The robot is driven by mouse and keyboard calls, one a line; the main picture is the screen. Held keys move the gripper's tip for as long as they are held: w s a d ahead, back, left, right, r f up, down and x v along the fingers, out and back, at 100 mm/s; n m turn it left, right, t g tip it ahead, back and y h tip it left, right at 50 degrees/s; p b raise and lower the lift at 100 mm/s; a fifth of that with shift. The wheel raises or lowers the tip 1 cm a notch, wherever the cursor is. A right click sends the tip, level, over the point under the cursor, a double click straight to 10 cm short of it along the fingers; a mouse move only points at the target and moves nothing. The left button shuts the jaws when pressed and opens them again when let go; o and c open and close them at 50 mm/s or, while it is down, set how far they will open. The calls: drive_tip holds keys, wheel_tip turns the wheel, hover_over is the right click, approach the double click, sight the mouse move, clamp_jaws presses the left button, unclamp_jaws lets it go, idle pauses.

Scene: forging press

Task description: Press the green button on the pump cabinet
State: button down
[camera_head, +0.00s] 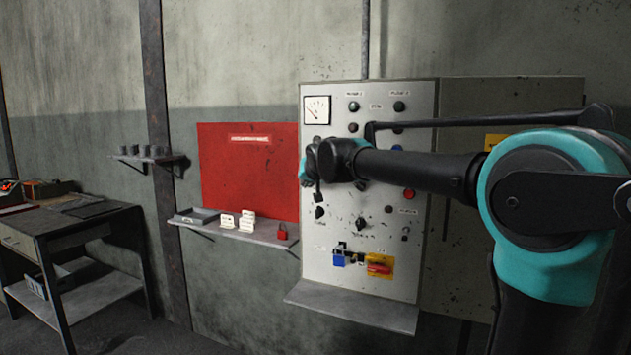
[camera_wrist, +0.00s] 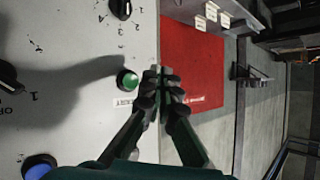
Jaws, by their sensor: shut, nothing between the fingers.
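The pump cabinet (camera_head: 350,285) is a light grey panel on the wall, with dials, knobs and buttons. In the wrist view its face (camera_wrist: 60,75) appears turned on its side. The green button (camera_wrist: 128,80) is round, with a small label beside it. My gripper (camera_wrist: 163,73) is shut and empty. Its fingertips appear just right of the green button in the wrist view, and I cannot tell how far off the panel they are. In the head view my gripper (camera_head: 310,165) is in front of the panel's left edge, and I cannot make out the green button there.
A blue button (camera_wrist: 40,166) and black knobs (camera_wrist: 121,8) sit near the green button. A red board (camera_head: 245,180) hangs left of the cabinet, above a shelf (camera_head: 255,235) with white tags and a red padlock (camera_head: 282,231). A ledge (camera_head: 355,307) juts out below the panel.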

drive_tip(key=shift+w+d, duration=0.25)
drive_tip(key=shift+w, duration=0.4)
drive_tip(key=shift+w+d, duration=0.25)
drive_tip(key=shift+w, duration=0.45)
drive_tip(key=shift+w+d, duration=0.25)
drive_tip(key=shift+w, duration=0.4)
drive_tip(key=shift+w+d, duration=0.15)
drive_tip(key=shift+w, duration=0.25)
drive_tip(key=shift+w+d, duration=0.15)
drive_tip(key=shift+w, duration=0.25)
idle(0.6)
drive_tip(key=shift+s, duration=0.1)
drive_tip(key=shift+s+a, duration=0.3)
drive_tip(key=shift+s, duration=0.4)
drive_tip(key=s, duration=0.1)
drive_tip(key=s+a, duration=0.1)
drive_tip(key=s, duration=0.2)
drive_tip(key=shift+s+a, duration=0.35)
drive_tip(key=shift+s, duration=0.05)
